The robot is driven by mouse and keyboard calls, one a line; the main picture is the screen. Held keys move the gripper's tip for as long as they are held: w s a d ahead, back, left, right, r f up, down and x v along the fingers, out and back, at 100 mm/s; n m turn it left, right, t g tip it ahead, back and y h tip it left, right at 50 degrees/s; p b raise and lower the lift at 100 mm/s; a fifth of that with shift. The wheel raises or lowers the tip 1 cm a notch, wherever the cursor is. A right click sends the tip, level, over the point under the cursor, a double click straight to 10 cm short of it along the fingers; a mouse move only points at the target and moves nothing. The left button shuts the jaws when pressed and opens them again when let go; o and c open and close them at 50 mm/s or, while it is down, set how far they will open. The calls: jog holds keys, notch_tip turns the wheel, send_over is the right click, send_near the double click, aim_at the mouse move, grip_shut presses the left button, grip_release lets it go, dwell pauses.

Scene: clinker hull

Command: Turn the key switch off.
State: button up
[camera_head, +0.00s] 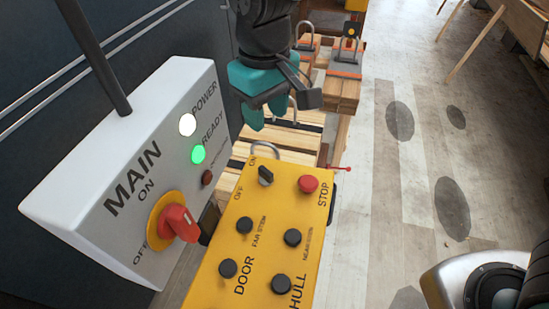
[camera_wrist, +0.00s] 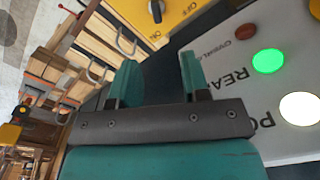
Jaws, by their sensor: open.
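The black key switch (camera_head: 265,176) is a small knob at the top left of a yellow control box (camera_head: 215,284), between ON and OFF labels. Its pale mark seems to point to the ON side. My gripper (camera_head: 266,114) has teal fingers and is open and empty. It hangs above and beyond the box's far end, apart from the switch. In the wrist view, the gripper (camera_wrist: 159,68) shows a clear gap between its fingers.
A grey-white MAIN panel (camera_head: 100,212) stands left of the box, with a red rotary handle (camera_head: 179,222) and lit white and green lamps. A red STOP button (camera_head: 308,184) and several black buttons share the yellow box. Wooden crates (camera_head: 343,92) lie beyond; open floor is at right.

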jog(key=w, duration=0.1)
jog(key=p, duration=0.3)
send_over(267, 172)
jog(key=d, duration=0.1)
jog(key=f, duration=1.1)
jog(key=shift+w+f, duration=0.15)
jog(key=shift+w, duration=0.1)
jog(key=f, duration=0.2)
jog(key=f+p, duration=0.1)
jog(key=a+f, duration=0.1)
jog(key=f, duration=0.1)
jog(key=shift+s+f+p, duration=0.3)
jog(key=shift+w+d+f, duration=0.1)
jog(key=shift+w+f, duration=0.05)
jog(key=shift+f, duration=0.45)
grip_shut()
